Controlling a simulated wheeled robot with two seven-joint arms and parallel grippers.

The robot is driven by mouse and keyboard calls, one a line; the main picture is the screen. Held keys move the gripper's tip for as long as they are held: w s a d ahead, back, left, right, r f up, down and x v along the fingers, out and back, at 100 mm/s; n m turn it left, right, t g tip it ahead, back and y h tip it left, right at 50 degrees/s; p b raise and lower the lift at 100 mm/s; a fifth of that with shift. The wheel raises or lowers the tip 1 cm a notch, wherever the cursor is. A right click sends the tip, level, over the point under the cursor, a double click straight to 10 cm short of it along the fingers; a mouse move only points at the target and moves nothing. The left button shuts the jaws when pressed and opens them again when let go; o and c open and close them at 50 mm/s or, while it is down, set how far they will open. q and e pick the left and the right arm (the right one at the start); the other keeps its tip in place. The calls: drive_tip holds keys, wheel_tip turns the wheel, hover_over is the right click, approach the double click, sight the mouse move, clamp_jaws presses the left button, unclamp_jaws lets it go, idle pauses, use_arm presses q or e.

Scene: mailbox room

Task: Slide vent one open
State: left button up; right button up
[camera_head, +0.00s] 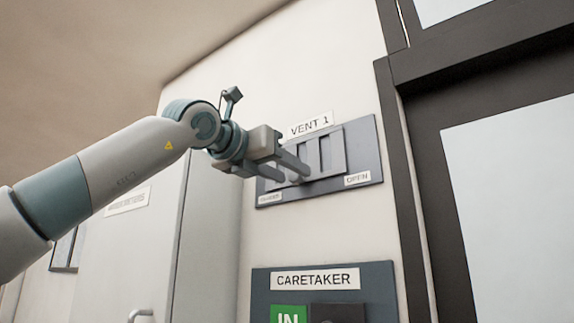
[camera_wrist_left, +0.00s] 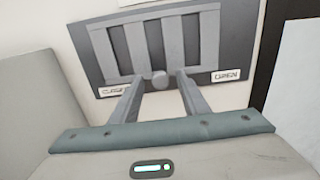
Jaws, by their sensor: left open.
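The vent labelled VENT 1 (camera_head: 364,147) is a grey slatted panel high on the white wall. It has a CLOSED label at its lower left and an OPEN label (camera_head: 357,178) at its lower right. My left gripper (camera_head: 300,172) is at the lower left part of the vent in the head view. In the left wrist view, the vent (camera_wrist_left: 205,40) fills the top. A round grey knob (camera_wrist_left: 160,80) sits at its lower edge, between the tips of my open left fingers (camera_wrist_left: 158,82). I cannot tell whether the fingers touch it. My right gripper is not in view.
A CARETAKER panel (camera_head: 375,280) with a green IN sign is on the wall below the vent. A dark-framed glass door (camera_head: 425,170) stands to the right. A pale cabinet (camera_head: 205,240) with a handle is to the left.

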sight(316, 175)
use_arm(q)
drive_tip(key=shift+c, duration=0.5)
clamp_jaws()
drive_tip(key=shift+s+d+f+b, duration=0.15)
drive_tip(key=shift+s+d+b, duration=0.05)
drive_tip(key=shift+d+b, duration=0.2)
drive_tip(key=shift+s+d+b, duration=0.65)
drive_tip(key=shift+s+d, duration=0.1)
drive_tip(key=shift+d, duration=0.3)
drive_tip(key=shift+w+a, duration=0.1)
unclamp_jaws()
drive_tip(key=shift+o, duration=0.5)
drive_tip(key=shift+s+d, duration=0.2)
